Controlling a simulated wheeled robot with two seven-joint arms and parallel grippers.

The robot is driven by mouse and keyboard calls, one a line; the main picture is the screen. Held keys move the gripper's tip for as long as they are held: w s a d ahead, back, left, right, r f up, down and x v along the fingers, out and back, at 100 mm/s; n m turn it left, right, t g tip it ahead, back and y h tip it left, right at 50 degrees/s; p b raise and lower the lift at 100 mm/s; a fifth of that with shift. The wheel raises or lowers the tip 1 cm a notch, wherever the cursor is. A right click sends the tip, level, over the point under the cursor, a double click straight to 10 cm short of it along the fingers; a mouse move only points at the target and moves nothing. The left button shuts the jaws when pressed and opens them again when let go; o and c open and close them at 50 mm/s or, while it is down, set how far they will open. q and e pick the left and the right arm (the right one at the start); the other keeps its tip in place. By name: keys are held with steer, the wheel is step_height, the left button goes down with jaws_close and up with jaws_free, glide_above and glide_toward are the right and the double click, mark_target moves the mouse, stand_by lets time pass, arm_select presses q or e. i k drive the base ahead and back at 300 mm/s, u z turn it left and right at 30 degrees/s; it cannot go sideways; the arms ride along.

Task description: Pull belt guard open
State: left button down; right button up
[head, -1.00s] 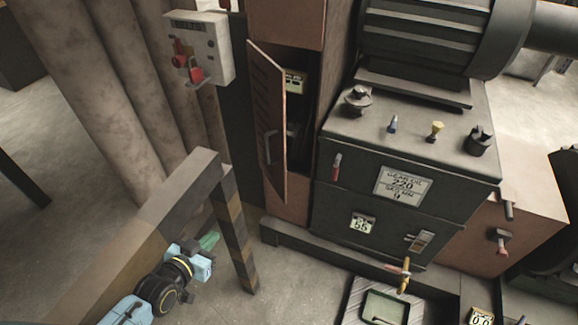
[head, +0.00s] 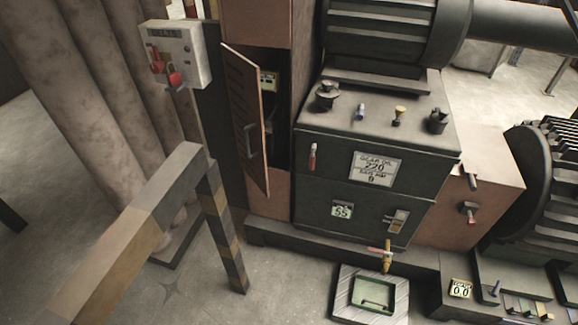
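A brown, louvered, hinged panel (head: 243,110) on the tall brown housing (head: 268,205) appears to be the belt guard. It stands ajar, swung out to the left of the opening, and has a dark bar handle (head: 250,140) on its face. Through the gap a small pale-green display (head: 268,82) shows in the dark interior. The rest of the interior is in shadow. Neither of my grippers is in the head view.
A striped guard rail (head: 130,215) stands in the left foreground, before the panel. A white box (head: 176,52) with red locks hangs left of the panel. The dark gearbox (head: 335,145) stands to its right. A drip tray (head: 345,308) lies on the floor. Bare floor shows around the rail post.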

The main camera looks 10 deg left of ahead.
mark_target(242, 76)
steer(key=z, duration=0.4)
steer(key=k, duration=0.9)
steer(key=u, duration=0.5)
steer(key=i, duration=1.6)
steer(key=z, duration=0.65)
